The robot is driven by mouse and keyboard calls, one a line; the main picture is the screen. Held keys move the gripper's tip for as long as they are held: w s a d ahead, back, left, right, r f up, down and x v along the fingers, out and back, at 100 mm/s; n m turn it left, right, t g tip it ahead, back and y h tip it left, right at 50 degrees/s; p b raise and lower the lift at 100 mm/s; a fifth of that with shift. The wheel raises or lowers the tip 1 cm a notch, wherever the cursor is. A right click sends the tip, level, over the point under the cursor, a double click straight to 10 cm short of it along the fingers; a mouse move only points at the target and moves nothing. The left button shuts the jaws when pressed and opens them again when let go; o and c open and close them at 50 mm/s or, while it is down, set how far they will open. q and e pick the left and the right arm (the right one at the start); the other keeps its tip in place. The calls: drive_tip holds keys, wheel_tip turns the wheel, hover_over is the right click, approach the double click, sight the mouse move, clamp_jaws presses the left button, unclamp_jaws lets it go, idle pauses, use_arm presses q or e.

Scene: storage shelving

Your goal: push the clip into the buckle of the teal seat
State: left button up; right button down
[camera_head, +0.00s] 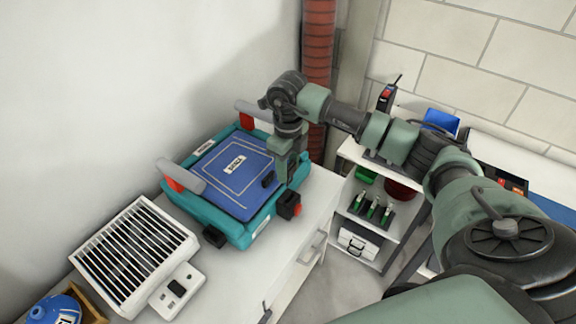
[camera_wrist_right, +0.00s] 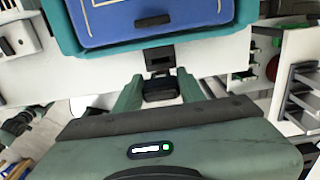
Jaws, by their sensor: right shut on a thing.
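The teal seat (camera_head: 235,232) with a blue cushion (camera_head: 238,170) lies on a white cabinet top; its teal edge also shows in the right wrist view (camera_wrist_right: 195,38). My right gripper (camera_head: 288,180) points down at the seat's right side. In the right wrist view its two fingers (camera_wrist_right: 159,92) are shut on a black clip (camera_wrist_right: 160,88). A black buckle-like block (camera_wrist_right: 159,58) sits just beyond the clip, at the seat's edge; whether they touch or engage I cannot tell. A black block with a red end (camera_head: 289,205) shows by the gripper. My left gripper is out of view.
A white slatted unit (camera_head: 133,255) stands left of the seat, with a blue round item (camera_head: 55,310) in the corner. The seat has grey raised handles (camera_head: 182,177). A shelf unit (camera_head: 375,215) with green-topped items stands at right, across a gap.

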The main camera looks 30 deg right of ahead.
drive_tip(key=b, duration=0.5)
hover_over(288, 197)
drive_tip(key=shift+f, duration=2.9)
drive_tip(key=shift+f+b, duration=1.75)
drive_tip(key=shift+f, duration=0.55)
drive_tip(key=shift+c, duration=1.1)
unclamp_jaws()
drive_tip(key=shift+r, duration=0.15)
drive_tip(key=shift+r+p, duration=2.65)
drive_tip(key=shift+r, duration=1.3)
